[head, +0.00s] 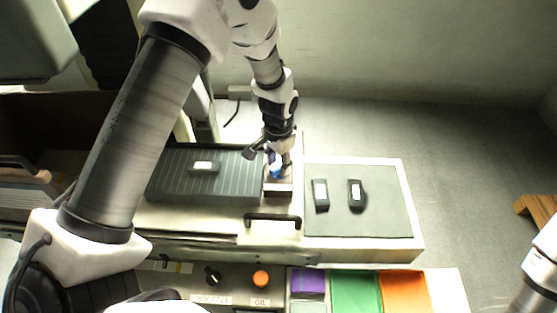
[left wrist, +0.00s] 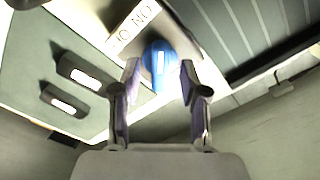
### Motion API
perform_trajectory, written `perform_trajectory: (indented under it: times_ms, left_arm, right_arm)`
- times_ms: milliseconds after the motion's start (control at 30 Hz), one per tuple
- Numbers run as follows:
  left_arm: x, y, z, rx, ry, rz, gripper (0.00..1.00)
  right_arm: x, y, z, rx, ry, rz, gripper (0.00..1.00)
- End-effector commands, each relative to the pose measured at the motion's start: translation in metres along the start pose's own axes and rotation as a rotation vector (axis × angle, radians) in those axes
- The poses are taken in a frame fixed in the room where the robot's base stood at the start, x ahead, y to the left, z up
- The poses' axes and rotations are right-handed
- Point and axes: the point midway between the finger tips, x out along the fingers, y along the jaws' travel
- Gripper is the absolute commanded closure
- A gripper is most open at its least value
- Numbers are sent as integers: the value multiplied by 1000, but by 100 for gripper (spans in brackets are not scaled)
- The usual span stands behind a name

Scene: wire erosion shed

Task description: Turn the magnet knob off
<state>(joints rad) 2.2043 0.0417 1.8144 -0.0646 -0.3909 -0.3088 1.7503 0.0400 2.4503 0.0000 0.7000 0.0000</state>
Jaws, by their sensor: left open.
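The magnet knob (head: 276,172) is blue and sits beside the dark ribbed plate (head: 230,186). In the left wrist view the knob (left wrist: 160,66) is round with a white line, which runs nearly straight up and down the picture. A white label (left wrist: 132,26) with dark lettering lies just above it. My left gripper (head: 277,162) is over the knob. In the left wrist view its open fingers (left wrist: 159,78) stand on either side of the knob; I cannot tell whether they touch it. My right gripper is out of view.
Two dark blocks with pale faces (head: 320,194) (head: 356,194) lie on a grey mat (head: 385,222) to the right. A similar block (head: 203,167) sits on the ribbed plate. A black handle (head: 272,217) sticks out in front. Purple, green and orange bins (head: 355,290) are nearer.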

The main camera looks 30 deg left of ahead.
Motion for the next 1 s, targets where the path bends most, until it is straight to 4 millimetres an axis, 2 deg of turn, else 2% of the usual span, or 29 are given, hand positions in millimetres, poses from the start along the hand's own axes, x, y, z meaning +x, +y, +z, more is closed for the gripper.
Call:
perform_trajectory:
  times_ms: [267,400,767,1000]
  left_arm:
    - [6,0,0,0,0,0,56]
    - [6,0,0,0,0,0,100]
    - [6,0,0,-12,0,0,100]
    - [6,0,0,-93,0,0,100]
  right_arm:
    - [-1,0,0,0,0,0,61]
    - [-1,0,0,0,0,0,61]
    - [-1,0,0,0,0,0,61]
    - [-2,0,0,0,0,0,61]
